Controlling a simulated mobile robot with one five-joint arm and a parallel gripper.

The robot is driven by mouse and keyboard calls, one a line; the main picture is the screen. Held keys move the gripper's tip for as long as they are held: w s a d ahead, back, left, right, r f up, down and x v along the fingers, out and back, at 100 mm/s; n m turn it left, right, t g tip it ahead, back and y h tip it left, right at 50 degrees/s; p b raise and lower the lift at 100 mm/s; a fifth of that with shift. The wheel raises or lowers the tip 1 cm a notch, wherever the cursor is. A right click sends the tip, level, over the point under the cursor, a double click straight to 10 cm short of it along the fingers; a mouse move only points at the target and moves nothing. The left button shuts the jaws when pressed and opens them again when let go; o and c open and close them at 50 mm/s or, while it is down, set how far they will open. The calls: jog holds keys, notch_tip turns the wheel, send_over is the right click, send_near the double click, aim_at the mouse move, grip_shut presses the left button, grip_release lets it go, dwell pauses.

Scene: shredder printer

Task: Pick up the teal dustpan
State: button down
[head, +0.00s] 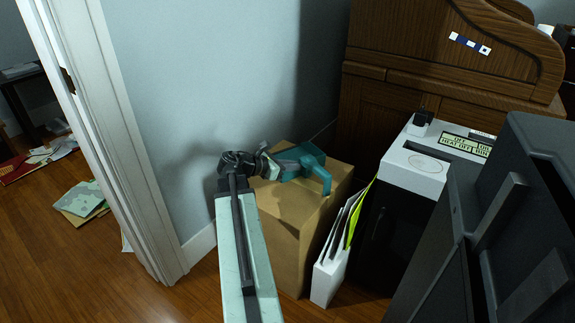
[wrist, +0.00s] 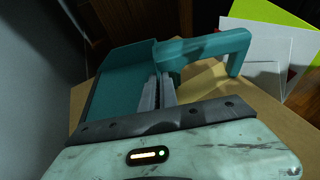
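The teal dustpan (head: 314,170) lies on top of a cardboard box (head: 290,215) against the wall. In the wrist view its flat pan (wrist: 112,85) is on the left and its bent handle (wrist: 215,46) reaches to the right. My gripper (head: 286,163) is at the near left side of the dustpan. In the wrist view its two grey fingers (wrist: 160,82) are close together, with tips by the spot where pan and handle meet. The fingers hide part of the pan, and I cannot tell whether anything is between them.
A white file holder (head: 328,280) with papers and a lime folder stands right of the box. Beyond it is a shredder (head: 405,200) with a white top, before a wooden desk (head: 400,90). A door frame (head: 115,140) is on the left. Papers (head: 85,200) lie on the floor.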

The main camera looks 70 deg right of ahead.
notch_tip(320, 180, up, 10)
jog(key=p, duration=1)
jog(key=shift+r, duration=0.15)
